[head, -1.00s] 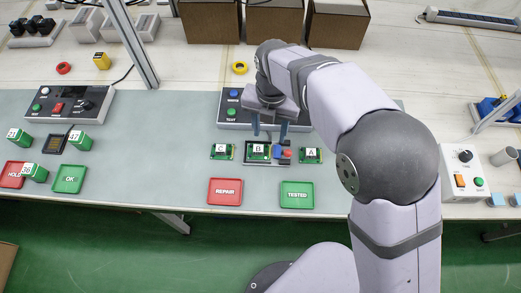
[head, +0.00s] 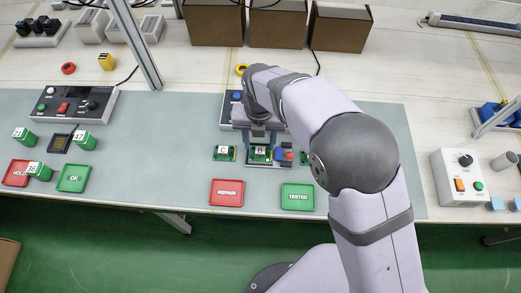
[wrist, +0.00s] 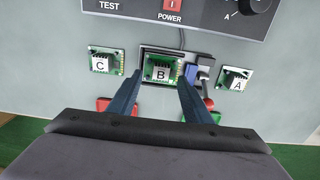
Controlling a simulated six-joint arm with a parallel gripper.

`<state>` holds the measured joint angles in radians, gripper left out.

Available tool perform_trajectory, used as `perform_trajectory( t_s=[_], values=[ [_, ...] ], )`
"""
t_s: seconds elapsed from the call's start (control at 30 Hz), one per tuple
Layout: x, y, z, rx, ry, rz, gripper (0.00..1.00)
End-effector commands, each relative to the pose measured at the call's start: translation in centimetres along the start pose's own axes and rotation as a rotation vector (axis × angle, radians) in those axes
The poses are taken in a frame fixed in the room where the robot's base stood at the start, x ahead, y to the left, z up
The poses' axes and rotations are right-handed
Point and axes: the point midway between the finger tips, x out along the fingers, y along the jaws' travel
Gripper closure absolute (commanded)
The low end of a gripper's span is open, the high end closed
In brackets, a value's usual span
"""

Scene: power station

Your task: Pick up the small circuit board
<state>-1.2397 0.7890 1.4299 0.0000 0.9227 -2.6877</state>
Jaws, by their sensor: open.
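Three small green circuit boards lie in a row, marked C, B and A. Board B (head: 260,153) sits in a dark fixture in the middle; it also shows in the wrist view (wrist: 161,71). Board C (head: 224,153) lies to its left on the mat and shows in the wrist view (wrist: 101,61). Board A (wrist: 236,79) lies to the right; my arm mostly hides it in the head view. My gripper (wrist: 159,82) is open, its fingers pointing down on either side of board B. I cannot tell whether they touch it.
A blue and a red part (head: 284,155) sit at the fixture's right side, close to my right finger. A control box (head: 228,113) stands behind. A red REPAIR tray (head: 227,206) and a green TESTED tray (head: 298,204) lie in front.

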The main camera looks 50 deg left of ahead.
Motion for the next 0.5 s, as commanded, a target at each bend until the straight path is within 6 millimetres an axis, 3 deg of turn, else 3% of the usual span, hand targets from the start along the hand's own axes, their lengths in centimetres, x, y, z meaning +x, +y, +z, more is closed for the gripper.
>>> perform_trajectory(
  t_s=[0.2, 0.5],
  values=[
    [2.6, -0.2, 0.0, 0.000, 0.003, -0.002, 0.55],
    [3.4, -0.2, 0.0, 0.000, 0.000, 0.000, 0.55]
  ],
)
